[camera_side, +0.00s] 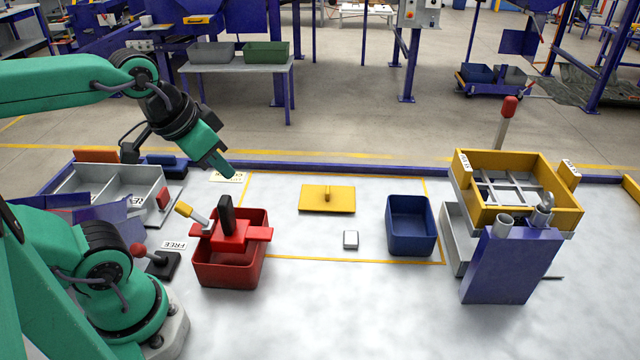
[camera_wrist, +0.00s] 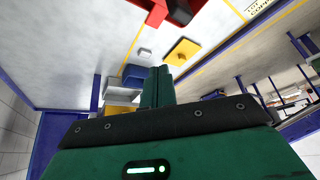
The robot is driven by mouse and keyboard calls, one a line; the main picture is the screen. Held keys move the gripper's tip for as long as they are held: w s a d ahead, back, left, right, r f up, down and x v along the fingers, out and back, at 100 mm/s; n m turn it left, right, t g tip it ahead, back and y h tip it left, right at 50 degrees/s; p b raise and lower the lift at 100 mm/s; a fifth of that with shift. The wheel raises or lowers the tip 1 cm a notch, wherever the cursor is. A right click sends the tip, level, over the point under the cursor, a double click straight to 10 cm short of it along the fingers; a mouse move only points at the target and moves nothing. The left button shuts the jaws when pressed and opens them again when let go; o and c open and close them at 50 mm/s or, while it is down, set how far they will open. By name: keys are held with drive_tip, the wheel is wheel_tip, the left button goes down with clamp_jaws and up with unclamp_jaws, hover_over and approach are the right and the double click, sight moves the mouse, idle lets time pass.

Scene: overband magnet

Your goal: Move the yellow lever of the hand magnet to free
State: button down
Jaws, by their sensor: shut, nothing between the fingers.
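The hand magnet (camera_side: 232,232) is a red block with a black upright handle, sitting across the top of a red bin (camera_side: 228,272). Its yellow lever (camera_side: 185,209) sticks out to the upper left on a grey shaft. A FREE label (camera_side: 174,245) lies on the table left of the bin. My gripper (camera_side: 228,173) is shut and empty, in the air above and behind the magnet, apart from the lever. In the wrist view its closed fingers (camera_wrist: 158,72) point away from the red parts at the top edge; the yellow lever cannot be made out there.
A yellow plate (camera_side: 327,198), a small grey block (camera_side: 351,240) and a blue bin (camera_side: 410,225) stand right of the magnet. A red-knobbed lever (camera_side: 139,250) stands left of the red bin. A yellow sieve frame (camera_side: 518,190) is at right. The table's middle front is clear.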

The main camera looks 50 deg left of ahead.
drive_tip(key=s+a+r+m+g, duration=0.3)
drive_tip(key=a+m+g, duration=0.2)
drive_tip(key=a+m, duration=0.3)
drive_tip(key=shift+a+m, duration=0.3)
drive_tip(key=shift+a, duration=0.3)
drive_tip(key=shift+f, duration=0.15)
hover_over(187, 208)
drive_tip(key=w+d, duration=0.1)
wheel_tip(187, 208, down, 11)
drive_tip(key=shift+d+r, duration=0.1)
drive_tip(key=shift+s+a+f, duration=0.3)
drive_tip(key=shift+f, duration=0.2)
drive_tip(key=shift+s+a+f, duration=0.25)
drive_tip(key=shift+f, duration=0.2)
